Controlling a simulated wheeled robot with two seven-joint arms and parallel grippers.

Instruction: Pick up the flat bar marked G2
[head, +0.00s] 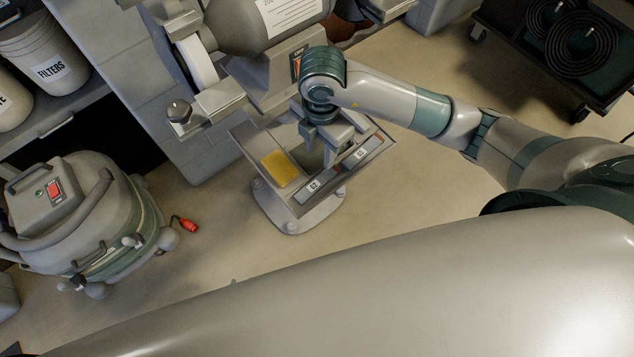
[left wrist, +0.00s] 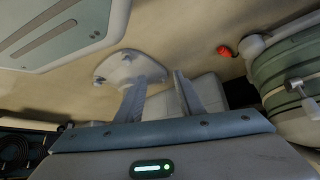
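A grey tray (head: 297,203) stands on the grinder's pedestal in the head view. Two small white labels sit along its near edge. The left one (head: 313,186) seems to read G2; the right one (head: 361,153) seems to read G3. Both are tiny. I cannot clearly make out a separate flat bar by either label. My right gripper (head: 327,146) points down over the tray, behind the labels, and hides part of it. Its fingertips are hard to see, so its opening and contact are unclear. My left gripper (left wrist: 158,90) is open and empty in the left wrist view.
A yellow block (head: 281,168) lies in the tray's left part. The grinder (head: 265,85) stands behind. A vacuum (head: 85,215) with a red plug (head: 188,225) is at left. A dark cart (head: 560,50) with coiled hoses is at top right.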

